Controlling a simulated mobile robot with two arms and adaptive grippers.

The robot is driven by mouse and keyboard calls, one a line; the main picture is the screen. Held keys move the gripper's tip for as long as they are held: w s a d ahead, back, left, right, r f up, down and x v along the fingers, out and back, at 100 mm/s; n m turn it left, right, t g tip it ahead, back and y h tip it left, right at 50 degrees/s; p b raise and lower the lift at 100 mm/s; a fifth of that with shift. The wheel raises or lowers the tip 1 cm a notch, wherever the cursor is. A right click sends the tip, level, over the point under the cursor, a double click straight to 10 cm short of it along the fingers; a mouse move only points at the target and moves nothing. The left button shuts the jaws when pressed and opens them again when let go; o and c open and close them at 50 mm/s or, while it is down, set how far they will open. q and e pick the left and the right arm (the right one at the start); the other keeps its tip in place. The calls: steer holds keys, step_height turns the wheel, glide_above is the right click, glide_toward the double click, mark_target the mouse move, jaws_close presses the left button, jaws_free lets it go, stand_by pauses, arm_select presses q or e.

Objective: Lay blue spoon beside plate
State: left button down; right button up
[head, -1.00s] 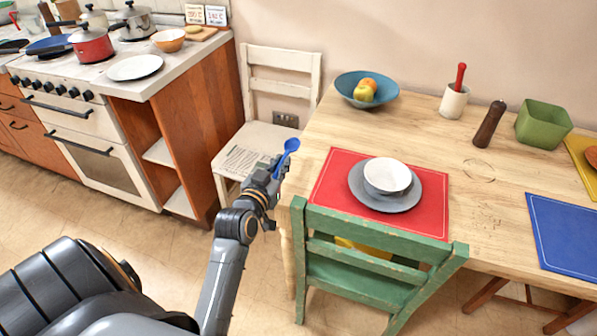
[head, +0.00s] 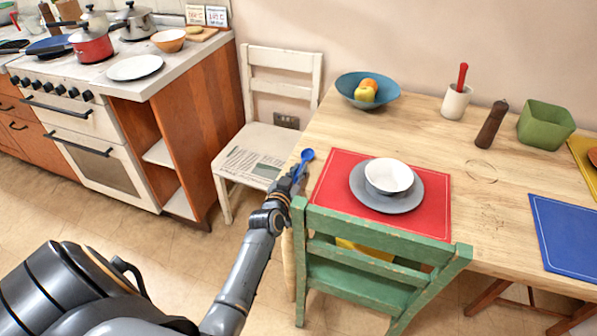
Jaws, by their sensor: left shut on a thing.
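The blue spoon (head: 306,156) is held in my left gripper (head: 298,174), its bowl pointing up and away. The gripper is shut on its handle, which is mostly hidden. Gripper and spoon are at the left edge of the wooden table, just left of the red placemat (head: 437,220). I cannot tell whether the spoon touches the table. The grey plate (head: 398,204) lies on the red placemat, right of the gripper, with a white bowl (head: 389,175) on it. My right gripper is not in view.
A green chair (head: 375,228) stands at the table's front, close to my left arm. A white chair (head: 270,140) with a newspaper stands behind left. A blue fruit bowl (head: 385,100) is at the table's back. Bare wood (head: 325,135) lies behind the placemat.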

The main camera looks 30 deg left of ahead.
arm_select(q)
steer(key=shift+d, duration=0.1)
steer(key=shift+f, duration=0.15)
steer(key=c, duration=1.4)
jaws_free()
